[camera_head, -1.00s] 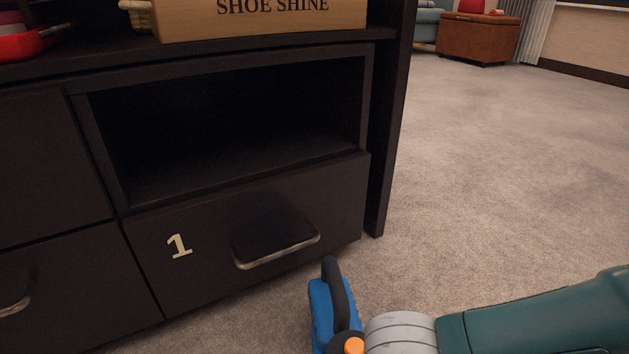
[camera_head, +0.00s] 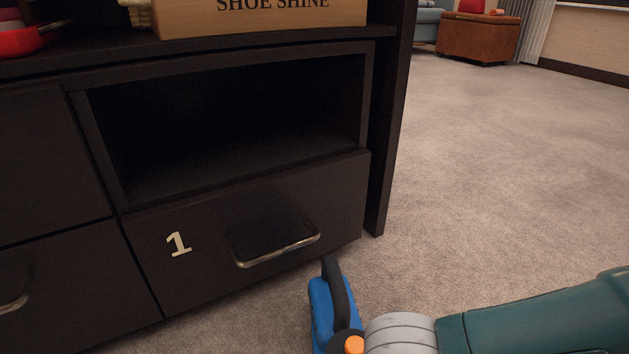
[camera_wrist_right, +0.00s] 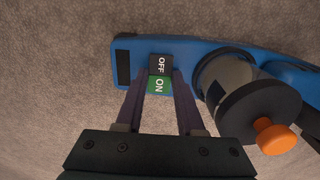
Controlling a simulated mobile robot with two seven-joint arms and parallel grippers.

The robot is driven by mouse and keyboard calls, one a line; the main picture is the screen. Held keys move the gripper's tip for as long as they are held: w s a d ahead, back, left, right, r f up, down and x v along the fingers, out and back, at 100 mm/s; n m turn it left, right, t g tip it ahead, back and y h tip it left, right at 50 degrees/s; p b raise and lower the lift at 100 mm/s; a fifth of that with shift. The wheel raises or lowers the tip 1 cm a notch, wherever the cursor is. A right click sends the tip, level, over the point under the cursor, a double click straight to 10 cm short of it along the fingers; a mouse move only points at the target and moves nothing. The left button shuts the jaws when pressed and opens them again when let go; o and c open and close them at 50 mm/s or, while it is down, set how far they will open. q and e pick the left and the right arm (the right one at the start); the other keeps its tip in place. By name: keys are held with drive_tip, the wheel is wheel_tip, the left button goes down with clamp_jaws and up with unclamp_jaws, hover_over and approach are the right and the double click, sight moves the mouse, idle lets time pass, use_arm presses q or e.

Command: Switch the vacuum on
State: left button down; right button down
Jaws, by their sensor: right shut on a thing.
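The vacuum (camera_head: 320,304) is blue with a black handle (camera_head: 337,290) and an orange knob (camera_head: 353,345). It stands low on the carpet in front of the cabinet in the head view. In the right wrist view its blue body (camera_wrist_right: 205,50) lies across the top. Its switch has a black OFF half (camera_wrist_right: 160,64) and a green ON half (camera_wrist_right: 158,85). My right gripper (camera_wrist_right: 164,74) is shut on the switch, with one finger on each side. The head view shows my right arm but not the gripper's fingers. My left gripper is not in view.
A dark cabinet with an open niche and a drawer marked 1 (camera_head: 200,240) fills the left. The drawer's handle (camera_head: 278,252) sticks out near the vacuum. A wooden shoe shine box (camera_head: 260,20) sits on top. Open carpet (camera_head: 510,160) lies to the right.

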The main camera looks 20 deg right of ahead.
drive_tip(key=shift+s+d+y+p, duration=0.15)
drive_tip(key=shift+d+y+p, duration=0.2)
drive_tip(key=shift+y, duration=0.35)
drive_tip(key=shift+f+t+y, duration=0.15)
drive_tip(key=shift+t+y, duration=0.25)
drive_tip(key=shift+y, duration=0.3)
drive_tip(key=shift+d+b, duration=0.1)
drive_tip(key=shift+b, duration=0.2)
drive_tip(key=c, duration=0.5)
unclamp_jaws()
